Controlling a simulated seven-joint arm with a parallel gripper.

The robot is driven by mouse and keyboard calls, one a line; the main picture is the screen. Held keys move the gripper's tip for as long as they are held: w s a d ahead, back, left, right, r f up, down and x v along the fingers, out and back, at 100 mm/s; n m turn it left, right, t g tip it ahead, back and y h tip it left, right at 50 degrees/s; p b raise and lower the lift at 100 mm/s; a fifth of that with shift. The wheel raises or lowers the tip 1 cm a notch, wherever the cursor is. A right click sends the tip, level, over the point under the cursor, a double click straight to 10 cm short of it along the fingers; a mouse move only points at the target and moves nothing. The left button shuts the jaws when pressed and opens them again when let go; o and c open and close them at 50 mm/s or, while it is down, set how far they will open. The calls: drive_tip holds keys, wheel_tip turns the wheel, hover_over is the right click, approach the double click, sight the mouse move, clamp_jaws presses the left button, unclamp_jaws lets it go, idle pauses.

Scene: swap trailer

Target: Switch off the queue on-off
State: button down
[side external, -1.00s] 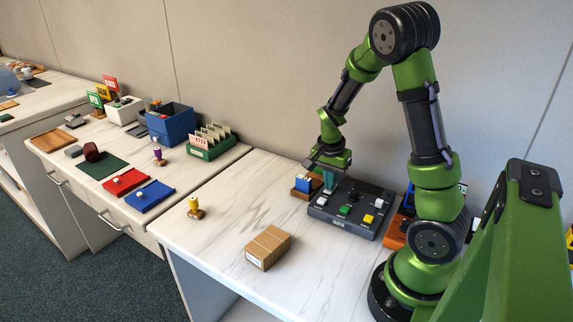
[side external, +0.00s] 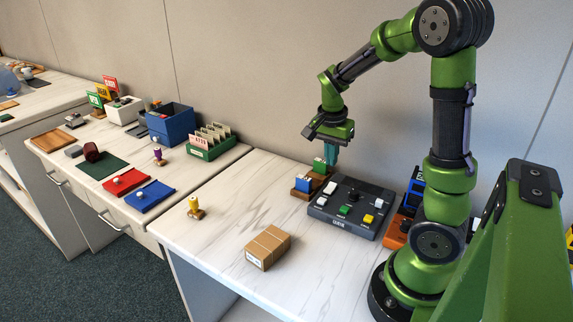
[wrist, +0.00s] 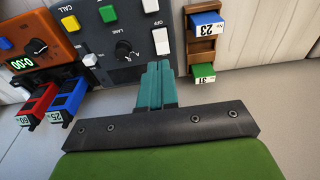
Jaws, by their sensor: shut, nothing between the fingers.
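The dark grey control panel (side external: 340,224) sits on the white worktop at the right; it also fills the upper middle of the wrist view (wrist: 190,15). A white switch (side external: 330,188) is near its back left corner; in the wrist view a white switch (wrist: 161,41) lies just beyond my fingertips. Its on or off position is too small to tell. The panel also bears a green button (side external: 344,211), a yellow button (side external: 368,218) and a black knob (wrist: 125,48). My gripper (side external: 330,162) is shut and empty, raised above the panel's back left edge, apart from the switch.
A wooden holder with blue and green cards (side external: 303,188) stands left of the panel, close to my gripper.

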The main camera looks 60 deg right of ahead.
drive_tip(key=r, duration=0.1)
drive_tip(key=a+r, duration=0.1)
drive_tip(key=r, duration=0.1)
drive_tip(key=a+r, duration=0.1)
drive_tip(key=r, duration=0.1)
drive_tip(key=shift+a, duration=0.15)
drive_tip(key=s+a+r+n+t+y, duration=0.1)
drive_tip(key=s+a+r+n+t, duration=0.1)
drive_tip(key=a+n, duration=0.5)
drive_tip(key=s+a+r+n+t+y, duration=0.2)
drive_tip(key=a+r+n+t, duration=0.2)
drive_tip(key=a, duration=0.9)
drive_tip(key=n+t, duration=0.1)
drive_tip(key=n, duration=0.2)
drive_tip(key=shift+s+a+y, duration=0.15)
drive_tip(key=shift+s+y, duration=0.15)
drive_tip(key=shift+s, duration=0.05)
